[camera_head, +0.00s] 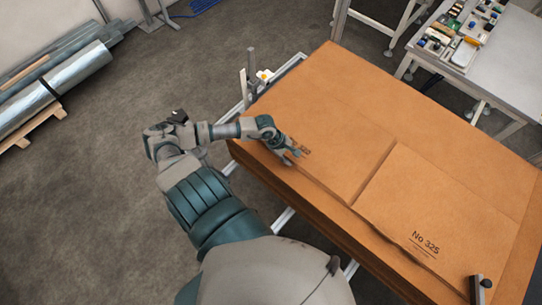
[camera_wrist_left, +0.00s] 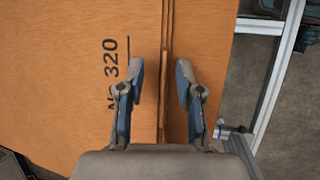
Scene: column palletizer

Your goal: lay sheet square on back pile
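A brown cardboard sheet marked 320 (camera_head: 335,125) lies flat on the farther left part of the stack; its print also shows in the left wrist view (camera_wrist_left: 112,60). A second sheet marked No 325 (camera_head: 440,205) lies to its right and nearer, with a narrow seam between them. My left gripper (camera_head: 292,153) is over the left front edge of the 320 sheet and hides part of its print. In the left wrist view its two fingers (camera_wrist_left: 160,80) are apart, one on each side of the sheet's edge line. Whether they touch cardboard I cannot tell.
The cardboard stack (camera_head: 310,205) stands on a pale metal frame (camera_head: 283,217). A post (camera_head: 251,72) stands at its left corner and a dark post (camera_head: 480,290) at the lower right. A table with small items (camera_head: 500,60) is behind right. Wrapped rolls (camera_head: 60,85) lie left.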

